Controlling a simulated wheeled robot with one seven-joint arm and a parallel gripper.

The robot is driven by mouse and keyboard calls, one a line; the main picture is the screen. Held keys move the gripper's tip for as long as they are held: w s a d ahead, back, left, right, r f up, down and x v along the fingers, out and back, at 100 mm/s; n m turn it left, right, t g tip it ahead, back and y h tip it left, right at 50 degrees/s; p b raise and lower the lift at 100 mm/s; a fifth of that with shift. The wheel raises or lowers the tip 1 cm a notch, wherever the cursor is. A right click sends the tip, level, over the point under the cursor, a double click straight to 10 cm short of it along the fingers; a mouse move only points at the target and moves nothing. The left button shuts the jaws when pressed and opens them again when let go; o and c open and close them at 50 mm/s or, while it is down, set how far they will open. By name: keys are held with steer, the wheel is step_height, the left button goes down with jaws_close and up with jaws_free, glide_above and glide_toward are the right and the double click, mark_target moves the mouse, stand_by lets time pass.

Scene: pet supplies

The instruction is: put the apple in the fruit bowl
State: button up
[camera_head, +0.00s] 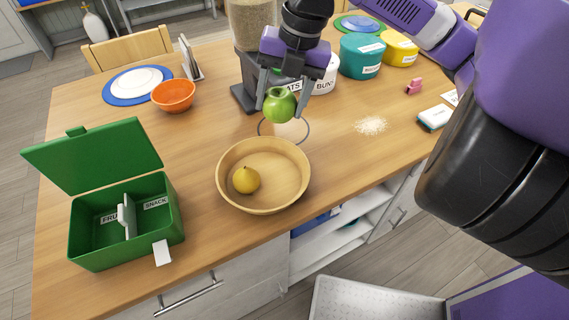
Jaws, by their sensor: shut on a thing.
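A green apple (279,107) is held between the fingers of my gripper (280,100), which is shut on it. The gripper points down and holds the apple up above the table, behind the fruit bowl in the picture. The fruit bowl (291,196) is a round tan bowl near the front edge of the table. A yellow pear-like fruit (246,180) lies inside it, toward the left; the rest of the bowl's floor is bare.
An open green lunch box (90,255) with a divider stands at the left on the wooden table (200,210). An orange bowl (174,94) and a plate on a blue mat (110,97) are behind it. Labelled teal (361,62) and yellow (399,52) canisters stand at the back right. A spilled pale heap (371,125) lies right.

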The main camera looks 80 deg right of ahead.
steer(key=s+x, duration=0.1)
steer(key=x, duration=0.5)
steer(key=s+x, duration=0.1)
steer(key=x, duration=0.5)
steer(key=s+f+x, duration=0.1)
steer(key=s+x, duration=0.1)
steer(key=x, duration=0.4)
steer(key=shift+d, duration=0.25)
steer(key=shift+f+b, duration=0.25)
steer(key=shift+b, duration=0.05)
steer(key=o, duration=1.2)
steer(key=shift+r, duration=0.1)
steer(key=shift+r, duration=0.1)
